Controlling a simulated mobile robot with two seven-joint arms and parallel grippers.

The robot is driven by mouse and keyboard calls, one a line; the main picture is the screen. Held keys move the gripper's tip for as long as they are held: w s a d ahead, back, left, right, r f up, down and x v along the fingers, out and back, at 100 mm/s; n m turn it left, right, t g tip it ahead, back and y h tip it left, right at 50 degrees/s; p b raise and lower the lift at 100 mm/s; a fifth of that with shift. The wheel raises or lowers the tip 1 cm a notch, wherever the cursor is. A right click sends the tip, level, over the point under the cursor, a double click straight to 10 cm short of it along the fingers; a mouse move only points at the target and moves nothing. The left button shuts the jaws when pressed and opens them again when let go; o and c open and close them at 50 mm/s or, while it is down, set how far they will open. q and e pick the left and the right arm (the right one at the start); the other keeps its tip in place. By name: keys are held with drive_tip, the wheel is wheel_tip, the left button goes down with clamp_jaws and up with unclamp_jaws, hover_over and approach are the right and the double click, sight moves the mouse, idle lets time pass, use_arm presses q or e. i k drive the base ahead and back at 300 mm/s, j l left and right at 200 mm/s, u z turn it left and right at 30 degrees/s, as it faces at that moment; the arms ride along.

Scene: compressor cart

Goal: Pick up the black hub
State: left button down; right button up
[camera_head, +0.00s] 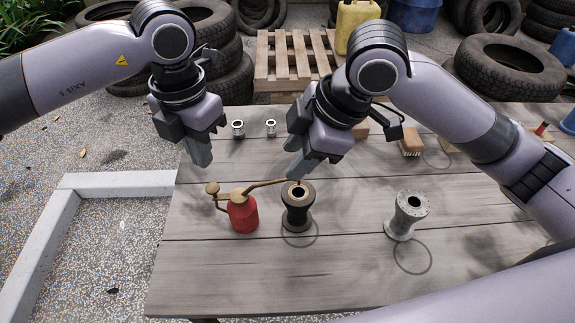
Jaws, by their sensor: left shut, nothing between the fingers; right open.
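The black hub (298,217) stands upright on the grey wooden table, a dark spool shape with a hole in its top. My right gripper (298,172) is open just above and behind the hub, fingers pointing down, with nothing seen between them. I cannot tell whether a fingertip touches the hub's rim. My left gripper (200,160) is shut and empty above the table's left edge, behind and left of the hub.
A red oil can (243,214) stands close left of the hub, its spout reaching toward the hub's top. A grey hub (407,215) stands to the right. Small metal fittings (238,128) and a brush (410,144) lie farther back. The table's front (300,285) is clear.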

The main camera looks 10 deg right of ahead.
sight(297, 218)
drive_tip(key=k, duration=1.5)
